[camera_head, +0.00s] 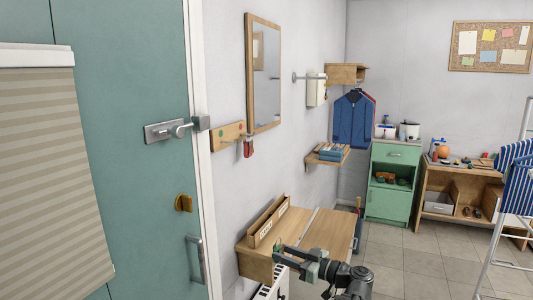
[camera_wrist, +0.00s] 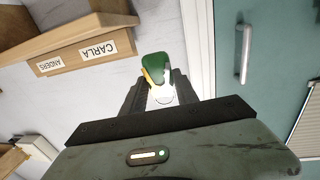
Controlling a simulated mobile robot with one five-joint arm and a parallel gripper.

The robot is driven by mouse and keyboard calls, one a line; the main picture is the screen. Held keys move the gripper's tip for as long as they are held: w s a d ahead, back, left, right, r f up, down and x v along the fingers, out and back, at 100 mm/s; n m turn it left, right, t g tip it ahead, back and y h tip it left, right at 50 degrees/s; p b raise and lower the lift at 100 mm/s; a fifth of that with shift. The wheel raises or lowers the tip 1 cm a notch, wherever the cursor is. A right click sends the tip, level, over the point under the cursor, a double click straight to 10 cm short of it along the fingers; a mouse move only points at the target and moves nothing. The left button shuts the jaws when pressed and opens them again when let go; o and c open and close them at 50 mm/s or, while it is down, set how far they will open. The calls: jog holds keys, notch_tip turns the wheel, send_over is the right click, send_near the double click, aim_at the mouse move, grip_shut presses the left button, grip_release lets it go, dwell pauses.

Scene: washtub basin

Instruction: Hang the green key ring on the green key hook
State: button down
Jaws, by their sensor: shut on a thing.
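The green key ring (camera_wrist: 156,66) shows in the wrist view as a green tag with an orange edge, between my fingertips. My gripper (camera_wrist: 160,88) is shut on it. The metal ring and keys are hard to make out. In the head view my gripper (camera_head: 279,250) is low over the front of the wooden shelf, and the key ring is too small to tell there. The wooden key hook board (camera_head: 228,136) is on the wall right of the door, above and left of my gripper. It has small coloured dots; which hook is green is unclear. A red item (camera_head: 248,148) hangs at its right end.
A wooden letter box (camera_head: 268,222) stands on the wall shelf (camera_head: 320,232); its labels read CARLA and ANDERS in the wrist view. A framed mirror (camera_head: 264,75) hangs above.

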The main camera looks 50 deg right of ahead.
jog(key=w+r+y+p, duration=0.1)
jog(key=w+r+p, duration=0.2)
jog(key=r+p, duration=1.2)
jog(key=w+r+n+y+p, duration=0.1)
jog(key=w+r+p, duration=0.2)
jog(key=r+p, duration=1.3)
jog(key=shift+w+a+r+n+g+y, duration=0.15)
jog(key=shift+a+r+n+g+y, duration=0.15)
jog(key=shift+a, duration=0.1)
jog(key=shift+w, duration=0.1)
jog(key=f+b+x, duration=0.1)
jog(key=f+x, duration=0.1)
jog(key=x, duration=0.7)
jog(key=shift+w+b, duration=0.3)
jog(key=shift+a, duration=0.1)
jog(key=c, duration=0.9)
grip_release()
jog(key=shift+o, duration=0.2)
